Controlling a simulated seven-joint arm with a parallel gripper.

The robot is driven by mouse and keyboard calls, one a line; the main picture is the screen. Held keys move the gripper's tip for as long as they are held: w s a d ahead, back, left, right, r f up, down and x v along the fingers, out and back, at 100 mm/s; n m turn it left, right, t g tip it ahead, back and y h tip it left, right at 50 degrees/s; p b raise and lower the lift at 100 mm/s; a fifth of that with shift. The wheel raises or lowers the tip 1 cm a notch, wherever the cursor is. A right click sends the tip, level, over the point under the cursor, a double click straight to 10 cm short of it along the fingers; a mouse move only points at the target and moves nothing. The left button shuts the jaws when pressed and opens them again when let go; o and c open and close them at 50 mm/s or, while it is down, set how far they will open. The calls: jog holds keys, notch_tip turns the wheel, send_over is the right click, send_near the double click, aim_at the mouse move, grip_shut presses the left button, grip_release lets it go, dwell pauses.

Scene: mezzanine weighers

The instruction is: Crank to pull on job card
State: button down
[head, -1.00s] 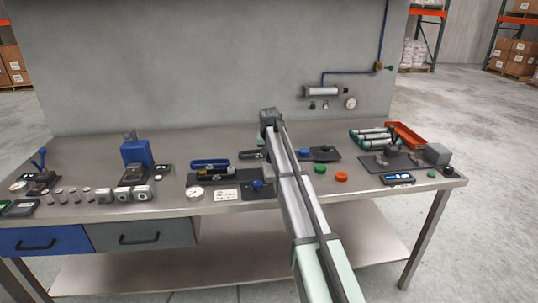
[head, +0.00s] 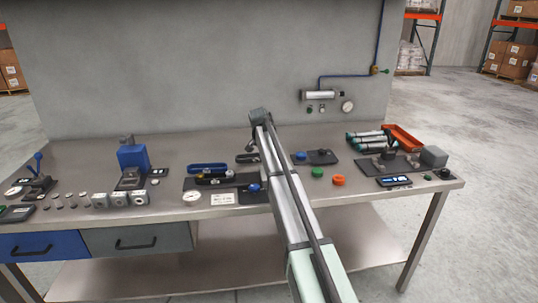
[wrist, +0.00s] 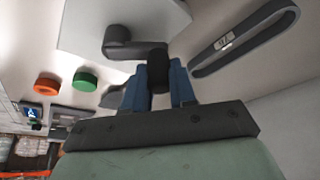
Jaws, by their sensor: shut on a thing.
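The crank (wrist: 131,48) is a dark grey arm with a round hub and a black upright knob (wrist: 157,68). It shows in the wrist view on a pale panel. My gripper (wrist: 158,80) has blue fingers, one on each side of the knob, and is shut on it. In the head view my arm reaches over the bench, and its wrist hides the crank and fingers. A small white printed card (head: 223,198), perhaps the job card, lies near the bench's front edge; its print is too small to read.
A dark oval holder with a numbered tag (wrist: 225,42) lies right of the crank in the wrist view. Green (head: 317,173) and orange (head: 338,180) round pieces sit right of my arm. A blue oval tray (head: 207,168) and gauge (head: 192,198) are left of it.

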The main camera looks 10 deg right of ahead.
dwell(0.3)
jog(key=c, duration=0.9)
grip_release()
jog(key=shift+r, duration=0.1)
jog(key=v, duration=1.3)
jog(key=shift+r, duration=0.4)
